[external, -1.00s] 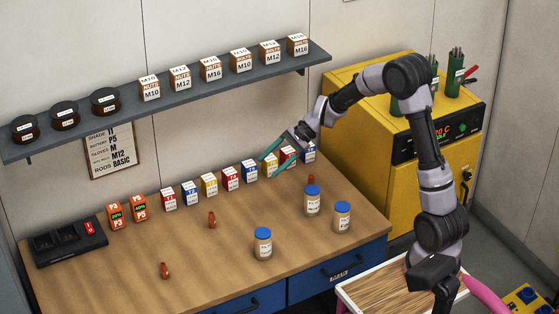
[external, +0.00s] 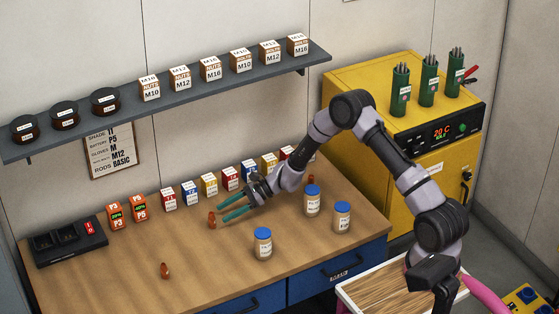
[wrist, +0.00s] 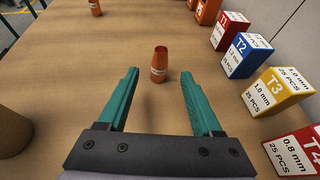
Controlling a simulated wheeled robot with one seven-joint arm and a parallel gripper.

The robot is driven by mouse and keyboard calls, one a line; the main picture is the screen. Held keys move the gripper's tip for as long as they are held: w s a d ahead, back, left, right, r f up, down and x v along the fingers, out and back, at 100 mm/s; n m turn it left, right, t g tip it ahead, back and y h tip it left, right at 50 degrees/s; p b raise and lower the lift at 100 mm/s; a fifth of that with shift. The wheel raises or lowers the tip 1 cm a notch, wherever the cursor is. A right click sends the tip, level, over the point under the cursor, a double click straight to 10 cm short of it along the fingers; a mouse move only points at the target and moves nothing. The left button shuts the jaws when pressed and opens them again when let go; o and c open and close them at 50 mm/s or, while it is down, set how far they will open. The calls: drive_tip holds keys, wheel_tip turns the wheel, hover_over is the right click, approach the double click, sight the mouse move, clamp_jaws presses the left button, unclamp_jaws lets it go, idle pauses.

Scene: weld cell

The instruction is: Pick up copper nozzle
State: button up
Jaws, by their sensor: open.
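A small copper nozzle (external: 212,220) stands upright on the wooden bench. It also shows in the wrist view (wrist: 159,64), just beyond my fingertips and roughly centred between them. My gripper (external: 222,211) is open and empty, with its teal fingers low over the bench and pointing left toward this nozzle. The open fingers also frame the wrist view (wrist: 165,80). A second copper nozzle (external: 164,270) stands nearer the bench's front left, and shows at the top of the wrist view (wrist: 95,8). A third (external: 311,179) stands behind the jars, partly hidden.
A row of small labelled boxes (external: 209,184) stands along the wall side, close to my gripper. Blue-lidded jars (external: 263,245) stand to the right and front. A black charger (external: 70,242) sits at the far left. The bench around the nozzle is clear.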

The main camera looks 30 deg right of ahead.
sight(212, 220)
drive_tip(key=x, duration=0.6)
clamp_jaws()
